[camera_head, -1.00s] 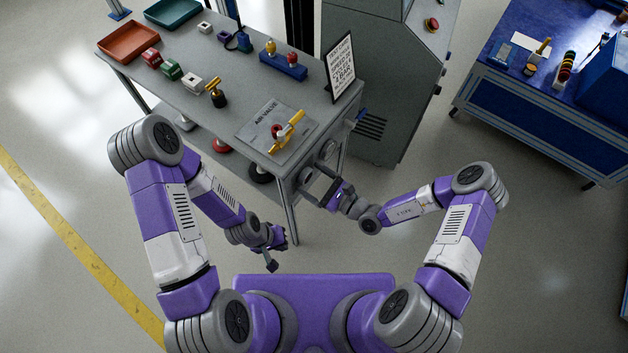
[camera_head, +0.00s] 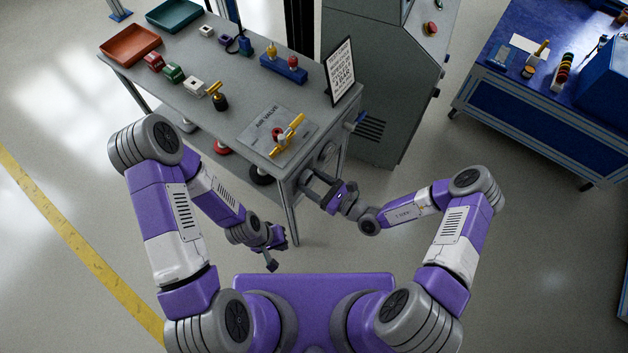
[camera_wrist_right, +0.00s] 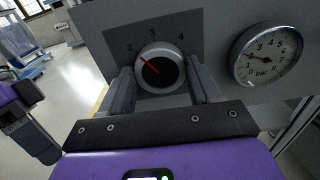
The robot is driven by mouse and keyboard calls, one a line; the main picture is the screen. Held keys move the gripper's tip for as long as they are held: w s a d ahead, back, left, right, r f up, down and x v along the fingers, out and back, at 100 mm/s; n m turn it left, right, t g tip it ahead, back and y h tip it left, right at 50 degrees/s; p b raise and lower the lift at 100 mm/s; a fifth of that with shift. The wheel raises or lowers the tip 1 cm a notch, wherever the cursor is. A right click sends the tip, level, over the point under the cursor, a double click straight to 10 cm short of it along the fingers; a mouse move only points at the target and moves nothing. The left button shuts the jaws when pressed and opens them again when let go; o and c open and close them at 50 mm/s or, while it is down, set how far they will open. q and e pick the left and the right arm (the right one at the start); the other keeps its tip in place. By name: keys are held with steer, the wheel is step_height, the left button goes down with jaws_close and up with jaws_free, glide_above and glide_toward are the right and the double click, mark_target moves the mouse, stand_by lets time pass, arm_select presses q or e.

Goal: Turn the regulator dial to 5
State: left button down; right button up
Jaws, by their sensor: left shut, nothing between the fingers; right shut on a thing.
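The regulator dial (camera_wrist_right: 158,72) is a black knob with a silver rim on a grey panel in the right wrist view. Its red pointer points up and left, near the printed 2 and 3. My right gripper (camera_wrist_right: 160,80) is shut on the dial, with one finger on each side of it. In the head view my right gripper (camera_head: 309,186) is at the table's near end and mostly hides the dial. My left gripper (camera_head: 271,264) is shut and empty, hanging low in front of the table.
A round pressure gauge (camera_wrist_right: 267,55) marked bar is to the right of the dial; its needle points left, at a low reading. The table (camera_head: 235,85) carries a yellow-handled air valve (camera_head: 290,130), a standing sign (camera_head: 340,72), two trays and small parts. Open floor surrounds my left gripper.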

steer(key=m+p, duration=0.1)
steer(key=m, duration=0.2)
steer(key=m+p, duration=0.1)
steer(key=m, duration=0.1)
steer(key=shift+m, duration=0.3)
steer(key=m+p, duration=0.1)
steer(key=m, duration=0.4)
steer(key=shift+m, duration=0.3)
steer(key=m, duration=0.6)
steer(key=shift+f, duration=0.15)
steer(key=m, duration=0.6)
steer(key=shift+m, duration=0.7)
steer(key=o, duration=1.1)
steer(key=shift+c, duration=0.2)
steer(key=shift+d, duration=0.15)
